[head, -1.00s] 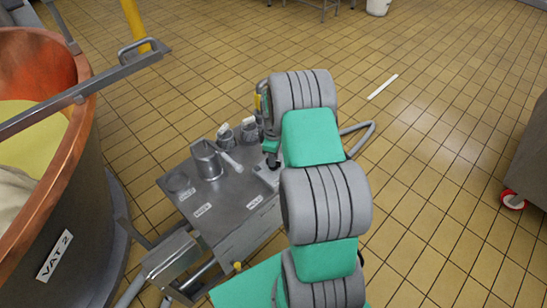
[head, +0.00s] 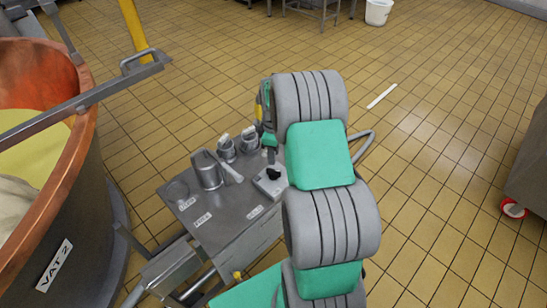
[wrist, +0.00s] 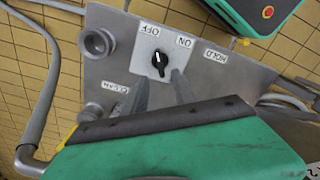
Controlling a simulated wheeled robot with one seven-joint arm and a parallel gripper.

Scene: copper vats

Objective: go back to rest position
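My gripper (wrist: 160,82) shows in the wrist view with its two grey fingers apart and nothing between them. Beyond the fingertips is a light switch plate with a black knob (wrist: 160,60), with OFF and ON labels beside it. In the head view my gripper (head: 270,153) hangs just above the switch box (head: 267,186) on the steel cart (head: 230,212). A gap shows between gripper and knob there. My arm hides the cart's right side.
The copper vat (head: 85,130) stands at the left. A white strip (head: 381,96) lies on the open tiled floor to the right.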

